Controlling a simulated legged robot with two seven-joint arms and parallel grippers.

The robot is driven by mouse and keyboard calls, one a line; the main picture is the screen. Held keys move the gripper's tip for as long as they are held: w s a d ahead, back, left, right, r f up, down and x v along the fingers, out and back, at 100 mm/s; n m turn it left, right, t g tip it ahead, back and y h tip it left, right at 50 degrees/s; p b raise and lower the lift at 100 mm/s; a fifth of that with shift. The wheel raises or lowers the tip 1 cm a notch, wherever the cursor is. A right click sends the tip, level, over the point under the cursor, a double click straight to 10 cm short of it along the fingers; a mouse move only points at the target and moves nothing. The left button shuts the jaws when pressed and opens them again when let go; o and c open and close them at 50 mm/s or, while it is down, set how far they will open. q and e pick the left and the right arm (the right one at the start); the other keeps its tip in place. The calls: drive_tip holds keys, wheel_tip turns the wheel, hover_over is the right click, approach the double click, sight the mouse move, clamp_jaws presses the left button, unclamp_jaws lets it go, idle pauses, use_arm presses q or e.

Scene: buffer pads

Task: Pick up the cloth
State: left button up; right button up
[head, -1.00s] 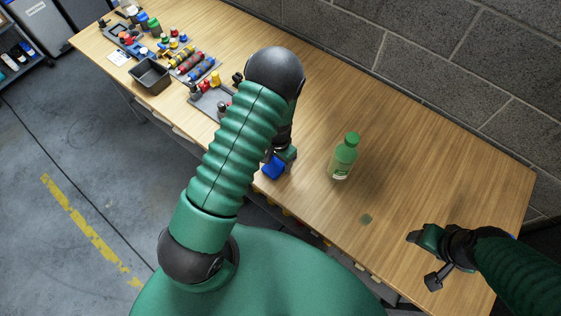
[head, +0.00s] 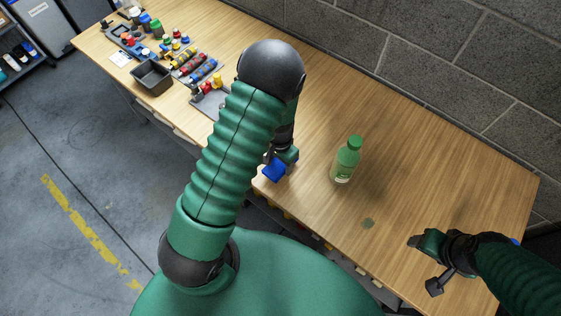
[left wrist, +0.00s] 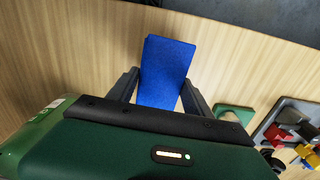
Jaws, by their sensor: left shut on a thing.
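The cloth is a small blue rectangle (head: 274,171), near the table's front edge in the head view. My left gripper (head: 284,158) is shut on it. In the left wrist view the cloth (left wrist: 165,68) extends outward from between the two dark fingers, and its lower end is hidden by the gripper body. I cannot tell exactly how high it is above the table. My right gripper (head: 424,264) is empty over the table's right end, its fingers spread apart.
A green bottle (head: 346,162) stands upright right of the cloth. A black bin (head: 152,77) and trays of coloured parts (head: 195,65) occupy the far left. A block wall runs behind.

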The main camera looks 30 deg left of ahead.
use_arm(q)
drive_tip(key=s+d+b, duration=0.1)
drive_tip(key=s+d, duration=0.3)
drive_tip(key=s, duration=0.2)
drive_tip(key=s+d+r+b, duration=0.1)
drive_tip(key=s+d, duration=0.2)
drive_tip(key=s, duration=0.3)
drive_tip(key=shift+d+r, duration=0.15)
drive_tip(key=shift+d, duration=0.25)
